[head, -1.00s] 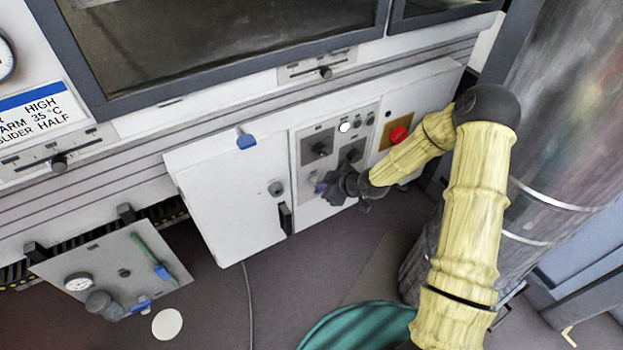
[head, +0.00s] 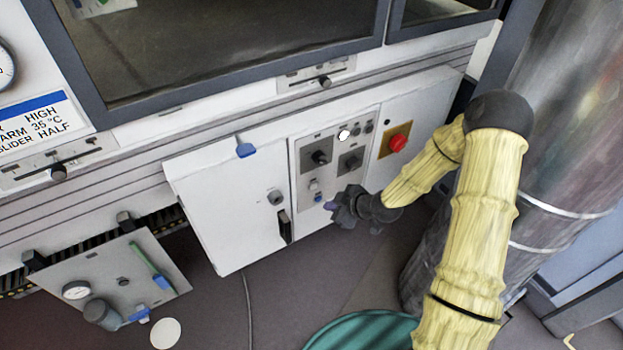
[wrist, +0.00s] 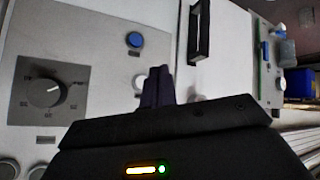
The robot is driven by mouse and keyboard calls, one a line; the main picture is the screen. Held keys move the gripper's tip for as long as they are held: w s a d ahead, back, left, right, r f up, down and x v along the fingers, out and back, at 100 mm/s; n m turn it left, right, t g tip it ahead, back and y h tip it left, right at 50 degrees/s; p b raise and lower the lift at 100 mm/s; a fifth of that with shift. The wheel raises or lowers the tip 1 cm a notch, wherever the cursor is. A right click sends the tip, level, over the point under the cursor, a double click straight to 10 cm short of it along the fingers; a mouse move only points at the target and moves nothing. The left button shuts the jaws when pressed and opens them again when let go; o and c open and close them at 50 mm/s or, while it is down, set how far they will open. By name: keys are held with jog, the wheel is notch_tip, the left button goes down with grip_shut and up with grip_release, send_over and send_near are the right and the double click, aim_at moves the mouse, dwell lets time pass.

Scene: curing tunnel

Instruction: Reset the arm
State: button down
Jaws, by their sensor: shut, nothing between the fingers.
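My gripper (head: 333,206) is in front of the lower part of the control panel on the white cabinet, beside its lower knobs. In the wrist view my gripper (wrist: 156,88) shows its dark fingers closed together with nothing between them. A blue button (wrist: 134,40) sits just above the fingertips in that view. A grey plate with a rotary knob (wrist: 45,93) is to the left. My yellow-sleeved arm reaches in from the right in the head view.
A red emergency button (head: 398,143) is on the cabinet's right side. The white cabinet door (head: 232,215) has a dark handle (head: 284,226). A green round container (head: 362,329) is on the floor.

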jog(key=s+d+r+m+g+h, duration=0.2)
jog(key=s+d+r+m+h, duration=0.45)
jog(key=d+r, duration=0.35)
jog(key=s+d+r+m+g, duration=0.1)
jog(key=s+d+r+m, duration=0.2)
jog(key=s+r+m, duration=0.65)
notch_tip(320, 180, up, 29)
jog(key=s+n+p, duration=0.1)
jog(key=p, duration=2.8)
jog(key=shift+s+d+f+n+h, duration=0.2)
jog(key=shift+d+n+h, duration=0.1)
jog(key=shift+h, duration=0.15)
jog(key=shift+a, duration=0.1)
